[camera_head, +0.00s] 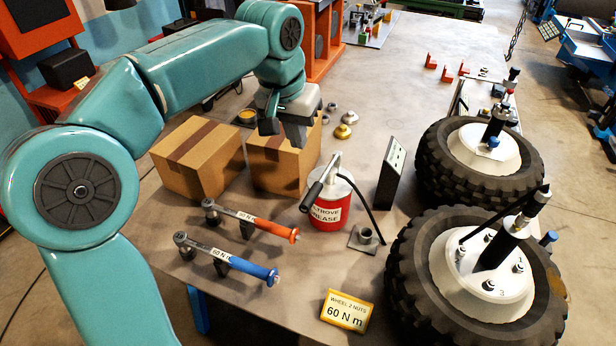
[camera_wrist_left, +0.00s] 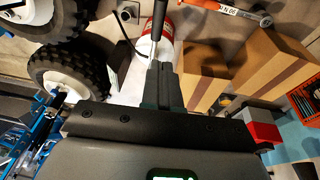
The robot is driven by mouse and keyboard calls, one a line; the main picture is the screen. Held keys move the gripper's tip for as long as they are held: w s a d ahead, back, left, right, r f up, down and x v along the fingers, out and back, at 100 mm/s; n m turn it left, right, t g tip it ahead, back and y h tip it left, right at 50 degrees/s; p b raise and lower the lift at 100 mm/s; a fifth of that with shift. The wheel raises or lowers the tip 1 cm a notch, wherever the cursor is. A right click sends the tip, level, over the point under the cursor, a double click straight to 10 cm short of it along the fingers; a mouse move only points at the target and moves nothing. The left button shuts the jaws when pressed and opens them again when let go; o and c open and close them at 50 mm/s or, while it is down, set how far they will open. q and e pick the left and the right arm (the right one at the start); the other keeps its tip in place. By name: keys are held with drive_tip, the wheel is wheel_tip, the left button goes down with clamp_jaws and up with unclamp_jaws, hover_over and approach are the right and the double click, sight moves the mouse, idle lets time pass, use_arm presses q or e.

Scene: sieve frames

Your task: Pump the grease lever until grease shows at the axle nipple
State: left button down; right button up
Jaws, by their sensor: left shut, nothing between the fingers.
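The red grease can (camera_head: 328,218) stands upright on the table, with a white top and a lever with a black handle (camera_head: 311,196) sloping down to the left. A black hose (camera_head: 369,206) arcs from the can to a small grey holder (camera_head: 362,238). The can also shows in the left wrist view (camera_wrist_left: 172,22), partly hidden. My left gripper (camera_head: 297,138) is shut and empty, above the cardboard boxes behind the can, apart from the lever. In the left wrist view its fingers (camera_wrist_left: 161,72) are together. The axle nipple is too small to make out. My right gripper is out of view.
Two tyred wheels, far (camera_head: 435,160) and near (camera_head: 405,265), lie at the right with upright tools on their hubs. Cardboard boxes (camera_head: 197,160) stand left. Orange (camera_head: 265,223) and blue (camera_head: 245,267) torque wrenches, a yellow sign (camera_head: 347,311) and a dark panel (camera_head: 391,172) surround the can.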

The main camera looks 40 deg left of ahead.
use_arm(q)
hover_over(311, 192)
drive_tip(key=f, duration=0.8)
drive_tip(key=s+f, duration=0.1)
drive_tip(key=f, duration=0.3)
drive_tip(key=shift+a+f+p, duration=0.15)
drive_tip(key=shift+a+p, duration=0.05)
drive_tip(key=shift+p, duration=0.2)
drive_tip(key=shift+s+d+f, duration=0.1)
drive_tip(key=shift+d+f, duration=0.1)
drive_tip(key=shift+f, duration=0.5)
